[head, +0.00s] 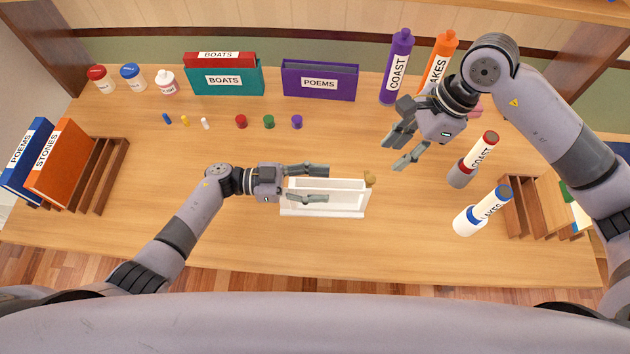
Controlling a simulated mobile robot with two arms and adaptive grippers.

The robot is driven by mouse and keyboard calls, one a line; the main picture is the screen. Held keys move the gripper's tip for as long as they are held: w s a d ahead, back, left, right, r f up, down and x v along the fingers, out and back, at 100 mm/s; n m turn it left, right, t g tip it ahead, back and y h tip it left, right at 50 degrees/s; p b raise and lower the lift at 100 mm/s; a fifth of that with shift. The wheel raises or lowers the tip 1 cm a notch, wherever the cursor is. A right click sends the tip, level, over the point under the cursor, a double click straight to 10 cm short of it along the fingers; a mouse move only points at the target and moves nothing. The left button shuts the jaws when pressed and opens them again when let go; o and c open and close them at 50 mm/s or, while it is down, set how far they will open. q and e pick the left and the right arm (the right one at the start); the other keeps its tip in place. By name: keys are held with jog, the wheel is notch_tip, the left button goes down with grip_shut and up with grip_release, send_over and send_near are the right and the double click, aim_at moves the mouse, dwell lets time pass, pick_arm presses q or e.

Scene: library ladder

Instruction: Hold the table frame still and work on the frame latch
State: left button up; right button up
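The white table frame (345,200) stands near the middle of the table's front half. A small brass-coloured piece (369,178), which looks like the frame latch, sits at its upper right corner. My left gripper (328,184) is at the frame's left part, with its fingers spread, one toward the back side and one over the front. I cannot tell whether they touch the frame. My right gripper (391,155) is open and empty, above and to the right of the latch, apart from it.
Tall purple and orange bottles (397,68) (440,55) stand behind my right gripper. Small coloured pieces (241,121) lie behind the frame. The table's front left is clear.

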pick_arm(q)
grip_shut()
dwell(0.4)
